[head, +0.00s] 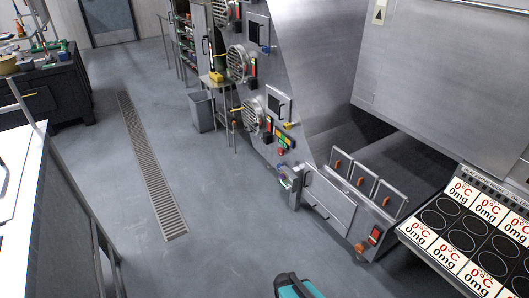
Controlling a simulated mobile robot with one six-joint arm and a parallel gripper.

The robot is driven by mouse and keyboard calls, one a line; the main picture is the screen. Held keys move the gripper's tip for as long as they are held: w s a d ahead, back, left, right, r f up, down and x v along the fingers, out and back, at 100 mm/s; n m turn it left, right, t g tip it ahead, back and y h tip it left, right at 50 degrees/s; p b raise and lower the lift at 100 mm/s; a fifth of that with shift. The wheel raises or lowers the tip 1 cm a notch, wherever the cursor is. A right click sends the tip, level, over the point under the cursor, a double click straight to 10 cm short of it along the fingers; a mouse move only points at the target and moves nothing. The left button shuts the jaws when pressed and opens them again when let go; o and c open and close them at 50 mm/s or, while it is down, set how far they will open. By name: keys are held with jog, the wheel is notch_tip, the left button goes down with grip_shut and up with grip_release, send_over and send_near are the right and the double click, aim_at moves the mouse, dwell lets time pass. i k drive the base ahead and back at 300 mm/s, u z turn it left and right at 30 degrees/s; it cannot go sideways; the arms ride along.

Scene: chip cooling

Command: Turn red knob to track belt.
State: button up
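The steel cooling machine (331,80) fills the middle and right of the head view. A small control panel (285,136) with several coloured buttons is on its side. A small red control (281,152) sits at the lower end of this panel; it is too small to tell its shape or setting. A red switch (375,236) is on the machine's front right end. An orange-red knob (359,247) is just below and left of it. No gripper fingers can be made out in this view.
A floor drain (150,165) runs along the open grey floor left of the machine. A grey bin (201,112) stands near the machine's far part. A white-topped counter (22,195) is at the left. A scale panel (466,233) with black circles is at the right.

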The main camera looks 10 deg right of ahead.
aim_at(280, 151)
jog(key=u, duration=0.3)
jog(key=k, duration=0.95)
jog(key=u, duration=0.45)
jog(key=i, duration=2)
jog(key=z, duration=1.05)
jog(key=i, duration=0.8)
jog(key=z, duration=0.5)
